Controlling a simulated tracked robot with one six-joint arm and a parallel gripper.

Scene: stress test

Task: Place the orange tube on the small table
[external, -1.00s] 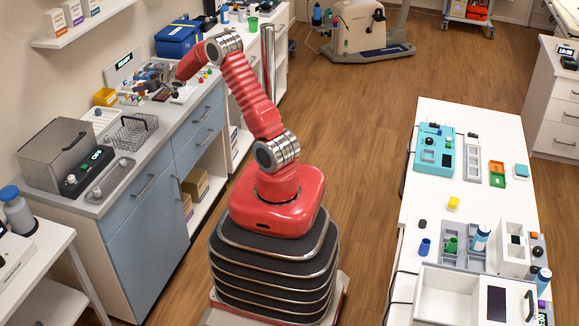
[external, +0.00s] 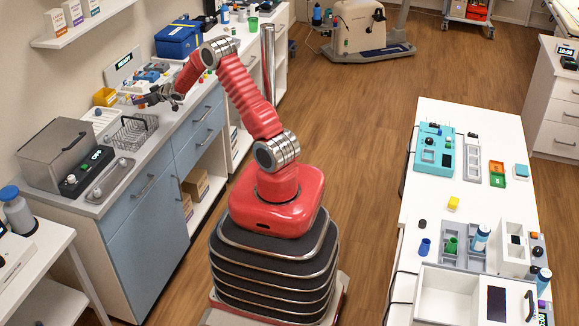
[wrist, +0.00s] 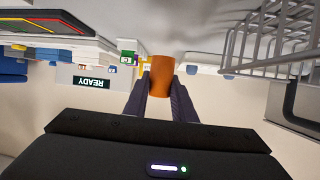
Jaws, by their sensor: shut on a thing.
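The orange tube (wrist: 161,74) is held between the two dark fingers of my gripper (wrist: 160,95), seen in the wrist view, which looks upside down. In the external view my gripper (external: 148,98) is over the grey-topped counter, just behind the wire basket. The tube is too small to make out there. A low white table (external: 65,238) stands at the lower left, partly cut off by the frame; I cannot tell whether it is the small table.
The wire basket (external: 133,131) is close by and also shows in the wrist view (wrist: 265,45). A grey box device (external: 65,155) stands left on the counter, a yellow bin (external: 105,97) behind it. A long white table (external: 440,195) stands at right. Open floor lies between.

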